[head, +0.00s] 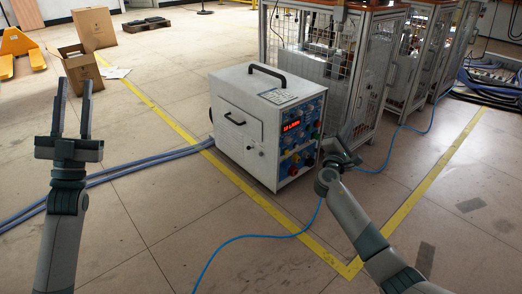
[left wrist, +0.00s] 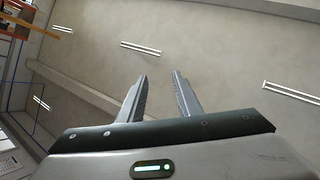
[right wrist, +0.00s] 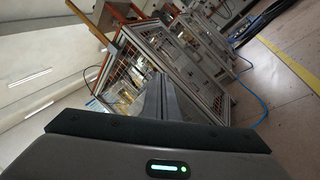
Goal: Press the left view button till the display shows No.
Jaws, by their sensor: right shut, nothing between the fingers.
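The induction heater (head: 240,128) is a white box with a black top handle, standing on the floor in the middle of the head view. Its control face is on the right side, with a red lit display (head: 293,126) whose text is too small to read surely, and several knobs and buttons (head: 296,158) below. I cannot tell which is the left view button. My right gripper (head: 338,150) is at the right edge of the control face; contact cannot be told. Its fingers (right wrist: 160,95) are together and empty in the right wrist view. My left gripper (head: 72,105) is raised, open and empty, away from the heater.
Caged machine frames (head: 315,50) stand behind and right of the heater. A blue cable (head: 240,238) and thick blue hoses (head: 150,160) lie on the floor. Cardboard boxes (head: 80,75) and a yellow pallet jack (head: 18,50) are at the far left. The front floor is mostly clear.

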